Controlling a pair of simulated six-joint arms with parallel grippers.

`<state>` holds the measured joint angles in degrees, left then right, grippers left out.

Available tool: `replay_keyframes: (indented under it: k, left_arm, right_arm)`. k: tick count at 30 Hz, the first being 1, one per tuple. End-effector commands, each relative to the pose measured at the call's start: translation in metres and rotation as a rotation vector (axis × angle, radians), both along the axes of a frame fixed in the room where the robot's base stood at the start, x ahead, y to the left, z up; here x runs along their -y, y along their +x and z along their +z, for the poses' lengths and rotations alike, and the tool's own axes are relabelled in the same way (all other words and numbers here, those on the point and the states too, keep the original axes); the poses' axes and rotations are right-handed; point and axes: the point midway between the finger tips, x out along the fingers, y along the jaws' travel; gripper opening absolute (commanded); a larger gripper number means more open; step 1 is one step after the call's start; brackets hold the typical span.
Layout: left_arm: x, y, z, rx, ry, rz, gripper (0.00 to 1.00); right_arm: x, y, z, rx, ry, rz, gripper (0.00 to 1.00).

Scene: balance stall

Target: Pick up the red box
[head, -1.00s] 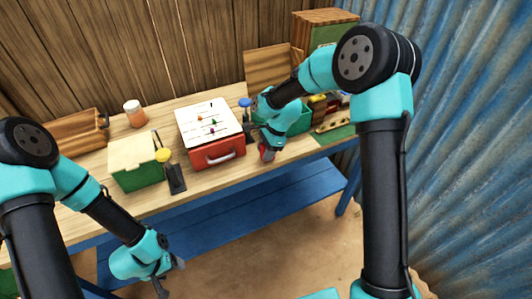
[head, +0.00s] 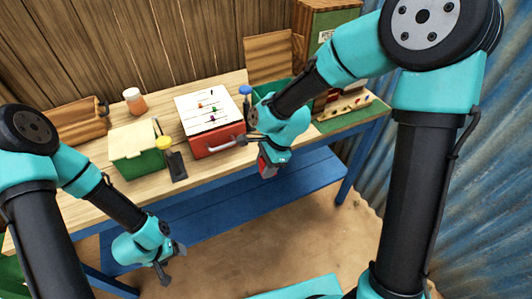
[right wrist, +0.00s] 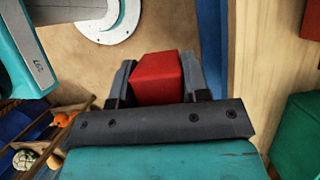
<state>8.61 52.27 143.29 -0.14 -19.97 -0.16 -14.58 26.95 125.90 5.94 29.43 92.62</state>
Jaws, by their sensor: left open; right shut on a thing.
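The red box (right wrist: 158,78) is a small block between the two fingers of my right gripper (right wrist: 160,84) in the right wrist view. My right gripper is shut on it. In the head view the right gripper (head: 268,166) hangs in front of the table's front edge, with part of the red box showing at its fingers. My left gripper (head: 170,264) is open and empty, low in front of the table at the left.
On the table (head: 84,205) stand a red case (head: 214,143) with a white top and handle, a green box (head: 152,164) with a pale lid, a jar (head: 135,101) and a wooden crate (head: 75,122). A blue shelf (head: 220,203) runs below.

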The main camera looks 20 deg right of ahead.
Motion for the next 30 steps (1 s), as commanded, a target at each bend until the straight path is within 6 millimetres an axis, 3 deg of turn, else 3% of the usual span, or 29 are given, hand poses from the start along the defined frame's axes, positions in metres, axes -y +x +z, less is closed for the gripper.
replay_keyframes:
  k: [5,21,26,30]
  left_arm:
    - [0.0,0.0,0.0,0.0,0.0,0.0,0.72]
    - [0.0,0.0,0.0,0.0,0.0,0.0,0.72]
    - [0.0,0.0,0.0,0.0,0.0,0.0,0.72]
    - [0.0,0.0,0.0,0.0,0.0,0.0,0.72]
  right_arm:
    - [-0.003,-0.01,0.001,0.002,0.0,0.0,0.17]
    - [-0.003,-0.01,0.001,0.001,0.0,0.003,0.17]
    - [-0.007,-0.002,0.006,0.002,0.0,0.064,0.17]
    - [-0.016,0.015,0.02,0.005,0.0,0.218,0.17]
